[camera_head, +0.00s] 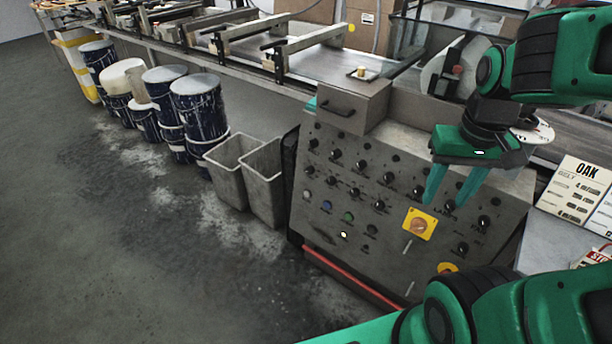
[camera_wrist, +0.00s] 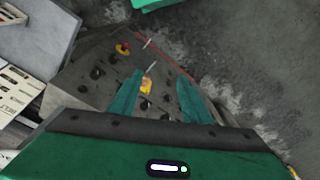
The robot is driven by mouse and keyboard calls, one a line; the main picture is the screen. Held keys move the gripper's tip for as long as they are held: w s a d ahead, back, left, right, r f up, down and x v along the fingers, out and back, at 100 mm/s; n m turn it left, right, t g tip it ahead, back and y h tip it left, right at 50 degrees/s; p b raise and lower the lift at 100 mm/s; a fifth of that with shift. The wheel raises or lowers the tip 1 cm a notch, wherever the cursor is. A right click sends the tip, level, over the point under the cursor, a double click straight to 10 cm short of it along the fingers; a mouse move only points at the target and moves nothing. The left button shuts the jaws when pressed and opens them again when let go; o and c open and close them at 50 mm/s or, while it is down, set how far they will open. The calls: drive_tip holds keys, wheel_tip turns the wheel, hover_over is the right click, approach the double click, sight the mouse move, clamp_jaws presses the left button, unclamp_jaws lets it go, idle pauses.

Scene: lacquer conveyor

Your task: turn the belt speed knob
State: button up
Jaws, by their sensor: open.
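A sloped grey control panel (camera_head: 385,155) carries rows of small black knobs (camera_head: 388,178) and several coloured buttons. The labels are too small to read, so I cannot tell which knob is the belt speed knob. A yellow plate with an orange round switch (camera_head: 419,224) sits low on the panel; a second yellow-based control (camera_head: 447,267) is partly hidden by my arm. My gripper (camera_head: 447,200) is open, its green fingers pointing down in front of the panel's right part. In the wrist view my gripper (camera_wrist: 160,76) appears empty, with panel knobs (camera_wrist: 145,104) beyond its fingers.
A grey box with a handle (camera_head: 352,105) stands on the panel's upper edge. Two grey bins (camera_head: 228,172) and several blue drums (camera_head: 198,110) stand to the left. An OAK card (camera_head: 580,185) lies on the right. Floor (camera_head: 100,250) at the left is clear.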

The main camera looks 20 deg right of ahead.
drive_tip(key=w+a+f+n+t, duration=0.1)
drive_tip(key=w+a+f+n, duration=0.15)
drive_tip(key=w+a, duration=0.4)
drive_tip(key=w+a+f+n+t, duration=0.1)
drive_tip(key=w+a+n, duration=0.25)
drive_tip(key=w, duration=0.65)
drive_tip(key=n+t+h, duration=0.8)
drive_tip(key=n+h, duration=0.6)
drive_tip(key=n, duration=0.7)
approach(308, 171)
drive_tip(key=x, duration=0.7)
drive_tip(key=shift+w+d+f, duration=0.1)
drive_tip(key=shift+w+d, duration=0.15)
drive_tip(key=shift+d, duration=0.05)
drive_tip(key=c, duration=1)
